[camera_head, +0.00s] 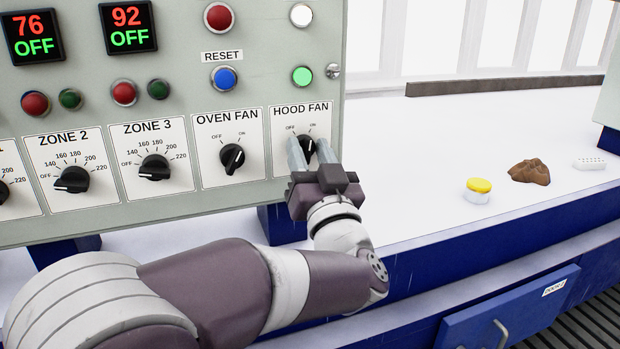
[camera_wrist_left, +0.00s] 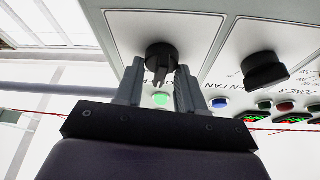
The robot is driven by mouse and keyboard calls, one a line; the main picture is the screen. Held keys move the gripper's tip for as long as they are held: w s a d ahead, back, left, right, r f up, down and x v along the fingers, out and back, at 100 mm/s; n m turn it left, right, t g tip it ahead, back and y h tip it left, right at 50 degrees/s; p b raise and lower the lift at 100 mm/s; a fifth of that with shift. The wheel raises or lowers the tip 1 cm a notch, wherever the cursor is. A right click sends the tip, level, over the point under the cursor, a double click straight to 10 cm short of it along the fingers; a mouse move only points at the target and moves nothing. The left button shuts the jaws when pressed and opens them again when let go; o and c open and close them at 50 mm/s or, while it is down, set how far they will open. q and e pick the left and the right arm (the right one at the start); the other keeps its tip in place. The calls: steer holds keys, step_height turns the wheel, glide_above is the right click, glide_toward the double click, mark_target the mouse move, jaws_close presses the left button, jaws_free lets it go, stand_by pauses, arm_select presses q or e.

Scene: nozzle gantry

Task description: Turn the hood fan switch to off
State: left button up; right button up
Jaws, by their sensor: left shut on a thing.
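The hood fan switch (camera_head: 308,145) is a black knob under the HOOD FAN label (camera_head: 301,111), with OFF marked at upper left and ON at upper right. My left gripper (camera_head: 312,153) reaches up to it from below, with one finger on each side of the knob, and is shut on it. In the left wrist view the black knob (camera_wrist_left: 161,57) sits between the fingertips of the gripper (camera_wrist_left: 160,75). The fingers partly hide the knob, and I cannot tell for sure which mark it points to. My right gripper is not in view.
The oven fan knob (camera_head: 232,158) is just left of the hood fan plate. A green button (camera_head: 302,76) and a blue reset button (camera_head: 224,77) are above. A yellow-lidded jar (camera_head: 478,190) and a brown lump (camera_head: 529,171) lie on the white counter (camera_head: 420,150) at right.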

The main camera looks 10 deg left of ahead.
arm_select(q)
steer(key=n+g+y+b, duration=0.1)
steer(key=n+b, duration=0.1)
steer(key=n, duration=0.1)
steer(key=f+n+g+y+b, duration=0.1)
steer(key=n+b, duration=0.2)
steer(key=shift+y, duration=0.4)
steer(key=n+g+b, duration=0.1)
steer(key=n, duration=0.1)
steer(key=n+y+b, duration=0.1)
steer(key=n, duration=0.1)
steer(key=shift+r+n+g+y+b, duration=0.2)
steer(key=shift+n+g+y+b, duration=0.1)
steer(key=shift+g+b, duration=0.1)
steer(key=shift+n, duration=0.4)
steer(key=shift+r, duration=0.15)
steer(key=o, duration=1)
steer(key=shift+o, duration=0.2)
steer(key=b+v, duration=0.4)
steer(key=v, duration=0.8)
steer(key=shift+s+d+b, duration=0.15)
steer(key=shift+d+b, duration=0.2)
